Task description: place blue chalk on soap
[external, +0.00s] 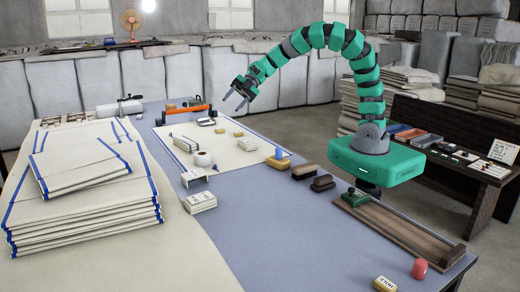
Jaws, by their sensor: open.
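A small upright blue piece that looks like the blue chalk (278,152) shows at a yellow block (278,163) that may be the soap, near the right edge of the cream cloth. It appears to stand on the block or just behind it; I cannot tell which. My gripper (233,103) is open and empty, its fingers pointing down and left. It is raised above the table, up and to the left of the blue piece, and apart from it.
Dark brushes (322,183) lie right of the yellow block. Folded cloths (85,165) are stacked at left. A labelled yellow block (385,284) and a red piece (419,268) sit at the front.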

